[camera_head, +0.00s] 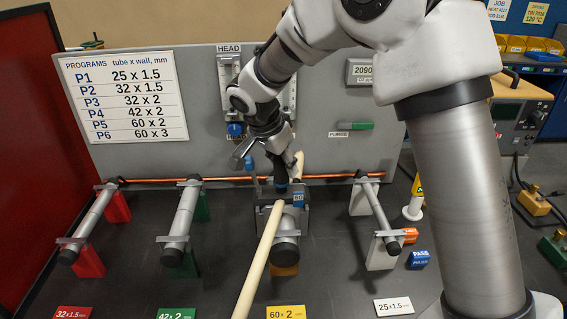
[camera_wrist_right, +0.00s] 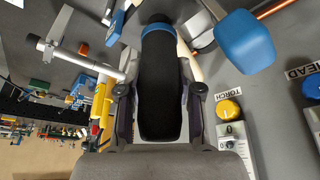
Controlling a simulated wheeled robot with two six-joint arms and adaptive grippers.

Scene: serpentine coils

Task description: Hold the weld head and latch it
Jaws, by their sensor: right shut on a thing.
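The weld head (camera_head: 296,199), a grey clamp-like body with a blue "60" tag, sits around the large middle tube at the copper line. Its black handle (camera_wrist_right: 160,85) with a blue collar fills the middle of the right wrist view. My right gripper (camera_head: 280,172) is over the handle from above; its fingers (camera_wrist_right: 158,95) lie on both sides of the handle, shut on it. A blue-tipped lever (camera_head: 250,166) stands upright left of the handle. A large blue piece (camera_wrist_right: 245,42) shows close by in the wrist view; I cannot tell the latch state. My left gripper is not in view.
A copper tube (camera_head: 225,179) runs along the panel foot. Grey tubes on coloured stands (camera_head: 185,215) flank the head. A beige pole or hose (camera_head: 260,260) comes toward me at the middle. A program board (camera_head: 122,97) hangs left. Size cards (camera_head: 285,312) lie in front.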

